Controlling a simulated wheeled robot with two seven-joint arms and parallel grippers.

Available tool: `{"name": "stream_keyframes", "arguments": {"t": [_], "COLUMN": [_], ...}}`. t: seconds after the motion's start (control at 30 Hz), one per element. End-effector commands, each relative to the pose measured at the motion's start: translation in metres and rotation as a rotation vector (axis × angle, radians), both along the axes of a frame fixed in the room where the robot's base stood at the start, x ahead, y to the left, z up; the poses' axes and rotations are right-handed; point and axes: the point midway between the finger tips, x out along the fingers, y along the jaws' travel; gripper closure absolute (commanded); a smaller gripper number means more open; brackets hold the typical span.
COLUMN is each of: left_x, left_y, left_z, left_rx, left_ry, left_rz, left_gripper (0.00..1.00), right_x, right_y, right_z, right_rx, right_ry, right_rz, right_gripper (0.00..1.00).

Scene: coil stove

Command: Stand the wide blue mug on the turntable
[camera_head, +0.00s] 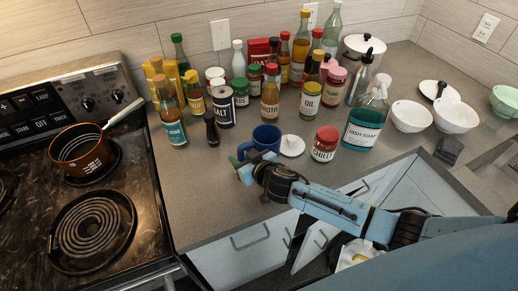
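The wide blue mug (266,137) stands upright on the grey counter, in front of the crowd of bottles and jars. Its handle side faces left, toward my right gripper. My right gripper (241,166) is at the mug's near left side, with its fingertips close to the handle. Its wrist hides the area just in front of the mug. I cannot tell whether the fingers touch the mug or how far apart they are. No turntable can be made out clearly. My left gripper is not in view.
A white lid-like disc (292,146) and a chili jar (325,144) are right of the mug. A dark pepper bottle (212,130) stands behind it to the left. The stove with a copper pan (82,149) is at left. Counter (195,195) at front left is clear.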

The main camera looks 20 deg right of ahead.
Motion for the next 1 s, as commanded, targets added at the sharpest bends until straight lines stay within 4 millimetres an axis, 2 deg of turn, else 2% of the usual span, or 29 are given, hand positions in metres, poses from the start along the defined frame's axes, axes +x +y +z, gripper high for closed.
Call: {"name": "stream_keyframes", "arguments": {"t": [0.03,0.33,0.7,0.77,1.0], "left_x": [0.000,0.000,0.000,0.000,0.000], "left_y": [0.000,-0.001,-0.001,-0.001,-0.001], "left_z": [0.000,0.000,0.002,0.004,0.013], "left_rx": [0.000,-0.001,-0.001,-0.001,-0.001], "left_ry": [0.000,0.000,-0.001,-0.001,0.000], "left_rz": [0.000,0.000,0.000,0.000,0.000], "left_gripper": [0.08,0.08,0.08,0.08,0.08], "right_x": [0.000,0.000,0.000,0.001,0.001], "right_y": [0.000,0.000,0.000,0.000,0.000], "right_z": [0.000,0.000,0.006,0.013,0.062], "right_rx": [0.000,0.000,0.000,0.001,0.001], "right_ry": [0.000,0.000,-0.003,-0.005,-0.007], "right_rz": [0.000,0.000,0.000,0.000,0.001], "right_gripper": [0.62,1.00,1.00,1.00,1.00]}}
